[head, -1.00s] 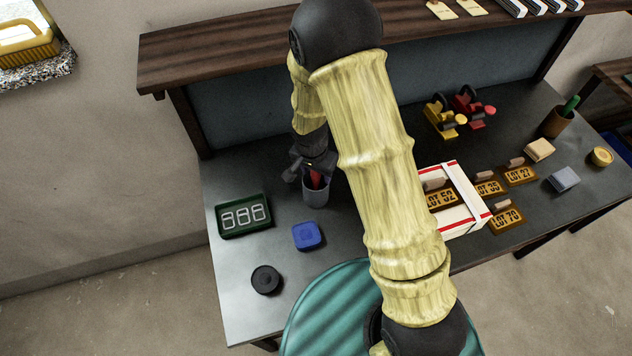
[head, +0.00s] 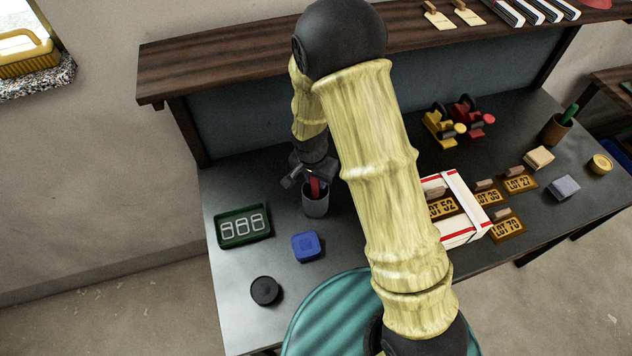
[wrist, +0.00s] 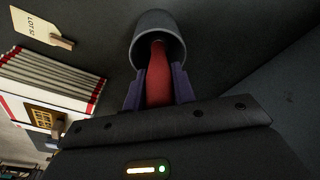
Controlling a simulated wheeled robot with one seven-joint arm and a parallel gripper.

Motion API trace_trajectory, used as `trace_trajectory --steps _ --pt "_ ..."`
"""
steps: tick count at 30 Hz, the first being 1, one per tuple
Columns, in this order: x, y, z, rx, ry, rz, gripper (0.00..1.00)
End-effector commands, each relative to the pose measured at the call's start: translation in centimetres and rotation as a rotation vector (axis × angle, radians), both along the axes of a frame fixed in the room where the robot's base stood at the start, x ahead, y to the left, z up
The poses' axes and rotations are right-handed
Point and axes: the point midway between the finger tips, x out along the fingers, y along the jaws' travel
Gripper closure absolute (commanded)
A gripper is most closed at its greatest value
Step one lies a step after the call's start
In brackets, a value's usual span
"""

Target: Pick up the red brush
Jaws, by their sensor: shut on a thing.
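The red brush (head: 315,186) stands in a grey cup (head: 316,205) on the dark desk, left of my arm. In the wrist view the red brush (wrist: 159,78) runs from between my fingers into the mouth of the grey cup (wrist: 158,30). My gripper (head: 314,181) is directly above the cup, and its two fingers are shut on the brush's red part, one on each side. The brush's far end is hidden inside the cup.
A green tray (head: 243,243), a blue box (head: 306,246) and a black round lid (head: 265,291) lie nearby. A white box with red edges (head: 462,232) and lot tags stand right of my arm. A wooden shelf (head: 220,72) overhangs behind.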

Motion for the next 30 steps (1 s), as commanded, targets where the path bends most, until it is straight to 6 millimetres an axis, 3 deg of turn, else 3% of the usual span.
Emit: trace_trajectory --steps 15,30 --pt "0.1 0.0 8.1 0.002 -0.004 0.002 0.97" --pt "0.0 0.0 9.0 0.001 0.000 0.001 0.97"
